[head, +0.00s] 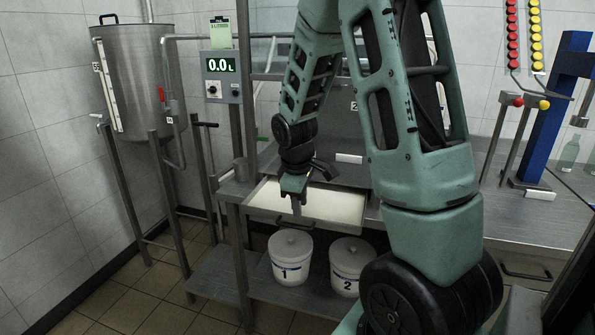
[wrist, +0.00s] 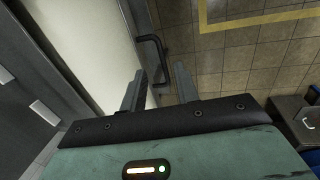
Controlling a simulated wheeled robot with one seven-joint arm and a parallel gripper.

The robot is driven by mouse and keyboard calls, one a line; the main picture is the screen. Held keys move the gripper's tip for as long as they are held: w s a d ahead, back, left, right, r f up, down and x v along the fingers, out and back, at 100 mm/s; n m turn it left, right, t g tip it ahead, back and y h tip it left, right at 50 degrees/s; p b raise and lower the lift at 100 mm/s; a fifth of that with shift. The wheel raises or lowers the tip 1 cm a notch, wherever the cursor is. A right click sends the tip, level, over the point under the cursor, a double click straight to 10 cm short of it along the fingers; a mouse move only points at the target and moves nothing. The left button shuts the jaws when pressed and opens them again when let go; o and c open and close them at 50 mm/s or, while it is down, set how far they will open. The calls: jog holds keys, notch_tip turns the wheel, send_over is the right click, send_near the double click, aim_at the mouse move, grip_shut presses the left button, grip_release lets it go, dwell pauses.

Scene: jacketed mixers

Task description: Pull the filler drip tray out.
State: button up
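The filler drip tray (head: 340,207) is a shallow metal tray with a pale inside, under the filler in the head view. Its pale inside is exposed and its front stands out from the bench. A dark bar handle (head: 283,222) is on its front. In the wrist view the tray (wrist: 95,35) is at upper left and the handle (wrist: 161,55) lies just beyond my fingertips. My gripper (head: 296,209) points down at the tray's front edge. In the wrist view my gripper (wrist: 160,76) is open, its fingers apart with nothing clearly between them. Contact with the handle cannot be told.
Two white lidded buckets, bucket 1 (head: 290,259) and bucket 2 (head: 350,262), stand on the low shelf below the tray. A steel tank (head: 145,75) and a display post (head: 222,75) are at left. Tiled floor (head: 125,300) is clear at front left.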

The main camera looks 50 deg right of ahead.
notch_tip(320, 180, up, 10)
jog(key=a, duration=0.1)
jog(key=shift+s+a+r, duration=0.2)
jog(key=shift+s+a, duration=0.15)
jog(key=shift+a, duration=0.05)
jog(key=s+a+f+n+y, duration=0.2)
jog(key=a, duration=1.8)
jog(key=s+a+f+n, duration=0.1)
jog(key=s+a+f, duration=0.1)
jog(key=s+a, duration=1.2)
jog(key=shift+s+a+f+g+y, duration=0.3)
jog(key=shift+s+a+f+g, duration=0.1)
jog(key=shift+a, duration=0.25)
